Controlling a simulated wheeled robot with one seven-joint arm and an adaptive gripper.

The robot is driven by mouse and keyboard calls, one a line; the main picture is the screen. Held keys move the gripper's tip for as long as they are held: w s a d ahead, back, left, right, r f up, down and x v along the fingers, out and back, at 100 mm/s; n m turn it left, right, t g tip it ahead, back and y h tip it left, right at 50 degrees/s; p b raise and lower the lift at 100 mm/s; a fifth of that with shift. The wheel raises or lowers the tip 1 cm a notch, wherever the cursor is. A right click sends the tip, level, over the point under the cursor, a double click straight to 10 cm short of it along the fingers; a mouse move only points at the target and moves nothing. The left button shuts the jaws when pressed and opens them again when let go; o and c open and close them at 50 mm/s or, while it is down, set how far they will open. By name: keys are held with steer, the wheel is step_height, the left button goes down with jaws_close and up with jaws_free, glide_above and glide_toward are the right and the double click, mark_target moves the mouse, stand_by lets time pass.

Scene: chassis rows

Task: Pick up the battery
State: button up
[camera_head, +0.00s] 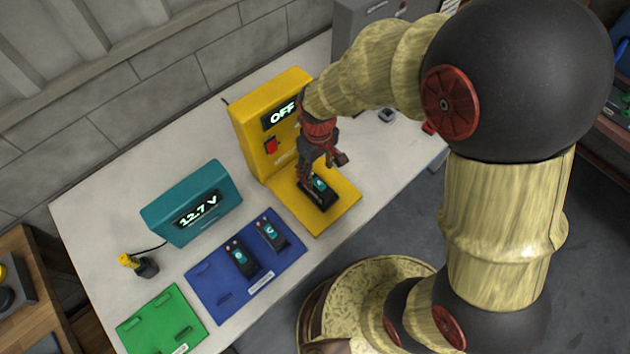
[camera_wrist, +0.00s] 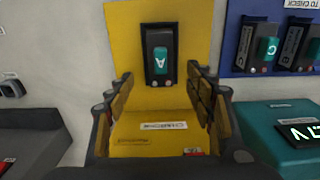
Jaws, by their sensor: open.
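A black battery with a teal label marked A (camera_head: 319,188) lies on the flat base of the yellow charger (camera_head: 345,212), whose display reads OFF. In the wrist view the battery (camera_wrist: 160,62) sits upside down in the picture, on a dark cradle or slot. My gripper (camera_head: 322,165) hangs just above the battery, its fingers pointing down. In the wrist view my gripper (camera_wrist: 162,82) is open, with its fingers apart to the left and right and nothing between them. Whether a finger touches the battery cannot be told. My gripper hides part of the charger's front.
Two similar batteries, one (camera_head: 241,257) and another marked C (camera_head: 271,233), lie on a blue mat (camera_head: 210,296). A teal meter (camera_head: 168,230) reads 12.7 V. A green mat (camera_head: 150,315) is empty. A grey box (camera_head: 360,30) stands behind the arm.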

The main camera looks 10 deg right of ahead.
mark_target(318, 181)
steer(key=f+b, duration=0.1)
steer(key=f, duration=0.3)
steer(key=f+b, duration=0.1)
steer(key=f, duration=0.2)
steer(key=shift+s+d+f, duration=0.1)
steer(key=shift+s+f, duration=0.1)
steer(key=shift+f, duration=0.15)
steer(key=shift+r, duration=0.1)
jaws_close()
stand_by(0.4)
